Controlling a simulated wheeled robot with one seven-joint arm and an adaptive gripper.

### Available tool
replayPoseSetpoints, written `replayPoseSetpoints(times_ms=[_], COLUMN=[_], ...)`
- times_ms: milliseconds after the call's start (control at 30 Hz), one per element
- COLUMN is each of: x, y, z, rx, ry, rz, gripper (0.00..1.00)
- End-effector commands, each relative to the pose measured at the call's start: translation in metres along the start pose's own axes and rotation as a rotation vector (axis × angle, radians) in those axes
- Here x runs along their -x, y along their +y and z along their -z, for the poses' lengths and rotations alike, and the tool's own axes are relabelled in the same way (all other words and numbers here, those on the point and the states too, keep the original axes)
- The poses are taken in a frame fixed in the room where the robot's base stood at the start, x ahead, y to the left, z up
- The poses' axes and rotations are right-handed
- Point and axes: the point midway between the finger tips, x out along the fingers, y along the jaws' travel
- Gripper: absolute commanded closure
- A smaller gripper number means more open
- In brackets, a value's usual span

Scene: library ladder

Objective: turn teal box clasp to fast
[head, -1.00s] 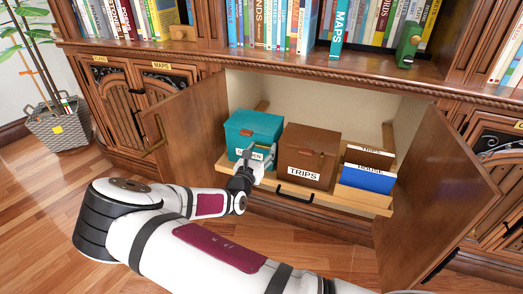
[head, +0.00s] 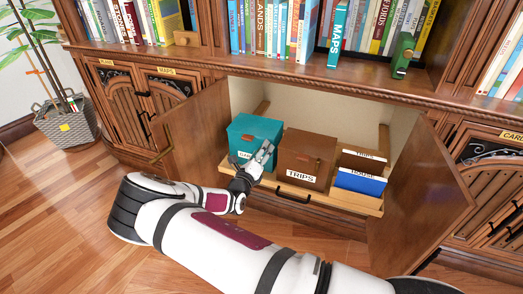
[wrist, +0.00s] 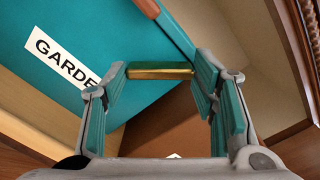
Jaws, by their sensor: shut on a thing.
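The teal box (head: 250,130) stands at the left on a pulled-out shelf in the open cupboard. Its white GARDEN label is partly covered by my gripper in the head view. In the wrist view the teal box face (wrist: 80,30) fills the upper left, tilted. My gripper (head: 265,152) is at the right part of the box front; in the wrist view my gripper (wrist: 160,73) has its fingertips closed on the ends of a small brass bar, the clasp (wrist: 160,70). The fingers hide how the clasp sits on the box.
The brown TRIPS box (head: 306,155) stands close on the right, beside my gripper. A blue HOUSE box (head: 361,182) is farther right. Open doors (head: 192,135) and (head: 420,195) flank the shelf (head: 335,198). Books line the shelves above.

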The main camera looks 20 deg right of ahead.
Motion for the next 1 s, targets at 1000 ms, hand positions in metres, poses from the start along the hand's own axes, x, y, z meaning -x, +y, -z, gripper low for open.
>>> replayPoseSetpoints(times_ms=[1000], x=[0.0003], y=[0.0059], z=[-0.0105], rx=[0.727], ry=[-0.004], rz=[-0.002], gripper=[0.75])
